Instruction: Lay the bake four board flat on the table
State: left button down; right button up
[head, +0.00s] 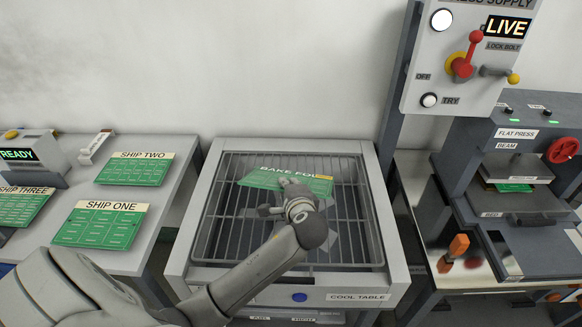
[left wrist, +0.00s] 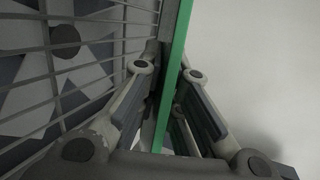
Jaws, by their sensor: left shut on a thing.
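The bake four board (head: 256,178) is a green panel with a pale top strip reading "BAKE FOU", the rest covered. It is over the far part of the wire rack of the cool table (head: 178,255). My left gripper (head: 287,184) is shut on the board's near edge. In the left wrist view the board (left wrist: 178,55) shows edge-on as a green strip between the fingers of my left gripper (left wrist: 165,90). I cannot tell whether the board touches the rack. My right gripper is out of view.
A side table at left holds the ship one (head: 100,228), ship two (head: 135,170) and ship three (head: 20,207) boards. At right stand a control panel (head: 425,70) reading "LIVE" and a flat press (head: 520,205). The rack around the held board is bare.

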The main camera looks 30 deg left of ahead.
aim_at(292, 174)
pick_arm(q)
jog(key=w, duration=0.1)
jog(key=w+r+n+y, duration=0.1)
jog(key=w+a+g, duration=0.1)
jog(key=shift+r+n, duration=0.25)
jog(key=shift+n, duration=0.05)
jog(key=shift+w+a+r+g+y, duration=0.1)
jog(key=shift+w+r+g+y, duration=0.05)
jog(key=shift+w+g+y, duration=0.2)
jog(key=shift+a+r+n, duration=0.1)
jog(key=shift+a+n, duration=0.05)
jog(key=shift+n, duration=0.15)
jog(key=shift+p, duration=0.35)
jog(key=shift+f, duration=0.3)
notch_tip(292, 174, down, 5)
jog(key=b, duration=0.3)
notch_tip(292, 174, down, 2)
jog(key=shift+b, duration=0.55)
jog(key=shift+f, duration=0.35)
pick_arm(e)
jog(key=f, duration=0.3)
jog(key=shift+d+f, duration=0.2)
